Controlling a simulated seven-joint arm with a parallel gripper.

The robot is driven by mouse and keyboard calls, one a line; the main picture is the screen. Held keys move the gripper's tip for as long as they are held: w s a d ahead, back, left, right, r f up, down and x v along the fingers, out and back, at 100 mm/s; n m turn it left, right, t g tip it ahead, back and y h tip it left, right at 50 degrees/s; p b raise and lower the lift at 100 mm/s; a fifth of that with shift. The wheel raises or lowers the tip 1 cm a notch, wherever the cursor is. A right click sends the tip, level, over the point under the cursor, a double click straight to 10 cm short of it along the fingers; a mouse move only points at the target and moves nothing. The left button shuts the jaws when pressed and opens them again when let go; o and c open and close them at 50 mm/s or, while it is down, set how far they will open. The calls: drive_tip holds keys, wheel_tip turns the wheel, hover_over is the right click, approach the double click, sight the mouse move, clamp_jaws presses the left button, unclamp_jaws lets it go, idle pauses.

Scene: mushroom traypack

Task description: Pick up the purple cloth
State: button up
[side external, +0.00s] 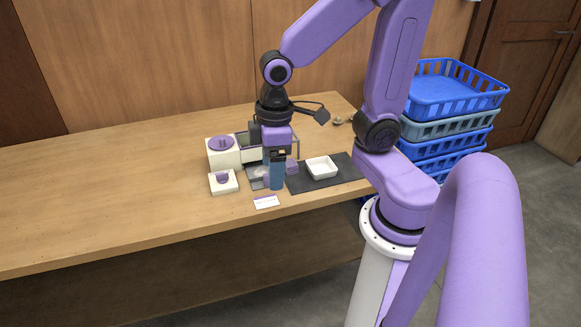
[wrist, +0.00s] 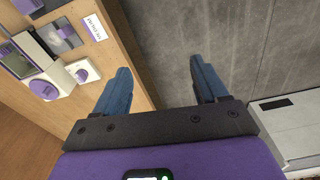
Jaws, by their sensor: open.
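My gripper (side external: 277,183) hangs over the front of the table in the side view, beside the small grey unit. In the wrist view its two blue fingers (wrist: 160,68) are spread apart with nothing between them, over the grey floor past the table edge. I cannot tell for certain which purple item is the cloth. A small purple piece (side external: 222,177) sits on a low white block, also in the wrist view (wrist: 82,75). Another purple patch (wrist: 66,32) shows on the grey unit. A third purple piece (side external: 292,167) shows just right of my gripper, partly hidden.
A white box with a round purple top (side external: 221,143) stands behind the block. A white tray (side external: 321,173) sits on a dark mat (side external: 347,168). A white label card (side external: 266,202) lies near the front edge. Blue crates (side external: 455,97) are stacked right. The table's left side is clear.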

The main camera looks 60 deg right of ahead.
drive_tip(key=w+d+f+m, duration=0.2)
drive_tip(key=w+d+m, duration=0.3)
drive_tip(key=w, duration=0.3)
drive_tip(key=m+t+h, duration=0.1)
drive_tip(key=m+h, duration=0.1)
drive_tip(key=m, duration=0.9)
hover_over(291, 163)
wheel_tip(291, 163, down, 17)
drive_tip(key=shift+s+a, duration=0.1)
wheel_tip(291, 163, down, 3)
drive_tip(key=shift+f+y, duration=0.15)
drive_tip(key=shift+y, duration=0.15)
drive_tip(key=shift+f, duration=0.95)
